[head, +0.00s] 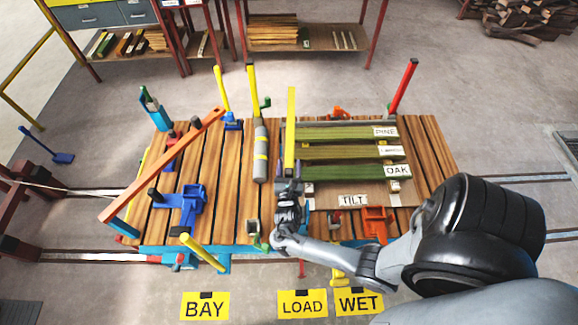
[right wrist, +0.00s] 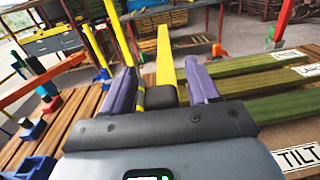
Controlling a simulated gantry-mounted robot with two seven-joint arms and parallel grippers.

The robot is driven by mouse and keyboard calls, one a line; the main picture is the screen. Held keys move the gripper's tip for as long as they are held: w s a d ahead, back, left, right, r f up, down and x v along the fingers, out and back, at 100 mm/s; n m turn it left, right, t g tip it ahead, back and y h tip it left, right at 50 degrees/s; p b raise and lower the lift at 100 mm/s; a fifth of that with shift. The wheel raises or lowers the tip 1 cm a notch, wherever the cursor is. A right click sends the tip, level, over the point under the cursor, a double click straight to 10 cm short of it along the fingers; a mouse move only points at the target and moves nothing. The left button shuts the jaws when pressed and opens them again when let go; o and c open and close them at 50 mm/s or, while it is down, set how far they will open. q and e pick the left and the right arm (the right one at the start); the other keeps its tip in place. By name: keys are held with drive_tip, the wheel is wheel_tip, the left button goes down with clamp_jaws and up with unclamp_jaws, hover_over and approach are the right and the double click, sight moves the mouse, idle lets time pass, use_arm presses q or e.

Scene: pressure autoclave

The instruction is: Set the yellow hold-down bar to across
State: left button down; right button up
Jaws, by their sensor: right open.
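The yellow hold-down bar (head: 291,130) points away from me in the head view, beside the left ends of the green boards and not lying over them. In the right wrist view the bar (right wrist: 166,62) rises from a dark block (right wrist: 162,97) between my fingers. My right gripper (head: 287,184) is at the bar's near end in the head view. In the right wrist view its two purple fingers (right wrist: 162,88) stand apart on either side of the bar's near end; I cannot tell whether they touch it. My left gripper is not in view.
Green boards (head: 345,172) with PINE and OAK labels lie right of the bar, with a TILT label (head: 353,201) nearer me. A grey cylinder (head: 261,152) with yellow bands lies close left.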

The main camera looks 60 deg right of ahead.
drive_tip(key=shift+d, duration=0.1)
clamp_jaws()
drive_tip(key=s+d+p, duration=0.1)
drive_tip(key=s+t+p, duration=0.1)
drive_tip(key=p, duration=0.1)
drive_tip(key=shift+s+d+n+y, duration=0.3)
drive_tip(key=shift+s+d+n, duration=0.05)
drive_tip(key=shift+n, duration=0.05)
drive_tip(key=shift+c, duration=1.8)
unclamp_jaws()
drive_tip(key=shift+s+r, duration=0.1)
drive_tip(key=o, duration=0.4)
drive_tip(key=shift+s+d, duration=0.15)
drive_tip(key=shift+s, duration=0.1)
drive_tip(key=shift+c, duration=0.2)
drive_tip(key=shift+w, duration=0.1)
